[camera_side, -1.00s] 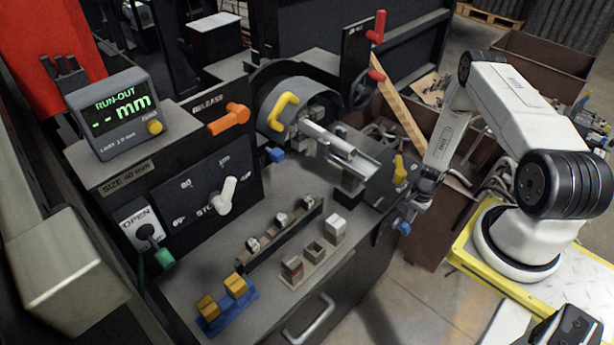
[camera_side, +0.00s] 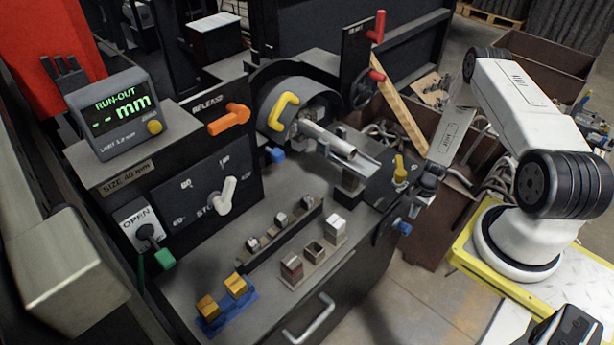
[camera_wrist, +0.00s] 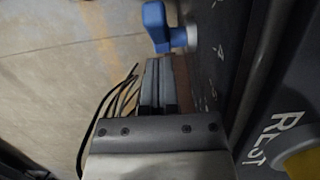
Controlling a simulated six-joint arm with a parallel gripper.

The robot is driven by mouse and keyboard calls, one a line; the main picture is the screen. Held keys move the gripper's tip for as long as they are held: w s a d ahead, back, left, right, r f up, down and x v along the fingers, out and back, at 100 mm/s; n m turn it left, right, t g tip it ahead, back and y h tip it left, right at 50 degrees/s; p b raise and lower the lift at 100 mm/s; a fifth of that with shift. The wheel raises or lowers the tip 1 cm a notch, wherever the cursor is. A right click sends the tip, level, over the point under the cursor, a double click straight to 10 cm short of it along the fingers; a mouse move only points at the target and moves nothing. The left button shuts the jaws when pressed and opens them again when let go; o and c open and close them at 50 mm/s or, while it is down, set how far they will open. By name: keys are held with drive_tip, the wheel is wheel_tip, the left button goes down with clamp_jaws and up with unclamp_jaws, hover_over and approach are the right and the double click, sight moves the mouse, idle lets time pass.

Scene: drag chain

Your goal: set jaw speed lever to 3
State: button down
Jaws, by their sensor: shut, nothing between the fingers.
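A blue lever (camera_side: 402,227), which I take for the jaw speed lever, sits on the right end face of the machine. No name is readable on it. In the wrist view the blue lever (camera_wrist: 155,27) stands on a pale round hub, with small white marks on the dark panel beside it. Which mark it points to is not clear. My gripper (camera_wrist: 160,62) is shut and empty, its fingertips just short of the lever; whether they touch cannot be told. In the side view my gripper (camera_side: 424,197) is partly hidden and close to the machine's right end.
A panel marked REST (camera_wrist: 278,138) is at the right of the wrist view. A brown bin (camera_side: 450,215) stands behind my gripper. The floor (camera_side: 440,285) in front is clear.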

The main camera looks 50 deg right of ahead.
wheel_tip(320, 180, up, 11)
drive_tip(key=a, duration=0.1)
drive_tip(key=shift+a+f, duration=0.2)
drive_tip(key=shift+a, duration=0.1)
idle(0.4)
drive_tip(key=w+a+r+n+h, duration=0.1)
drive_tip(key=w+a+r+n, duration=0.4)
drive_tip(key=r, duration=0.3)
drive_tip(key=w+a+r+n+h, duration=0.1)
drive_tip(key=w+a+r+n, duration=0.25)
drive_tip(key=a+r, duration=0.4)
drive_tip(key=s+a+r+n+t, duration=0.2)
drive_tip(key=s+a+r+n, duration=0.3)
drive_tip(key=a+r+n, duration=0.4)
wheel_tip(320, 180, up, 3)
drive_tip(key=shift+a+f+t+h, duration=0.1)
drive_tip(key=shift+a+t+h, duration=0.25)
drive_tip(key=shift+a, duration=0.9)
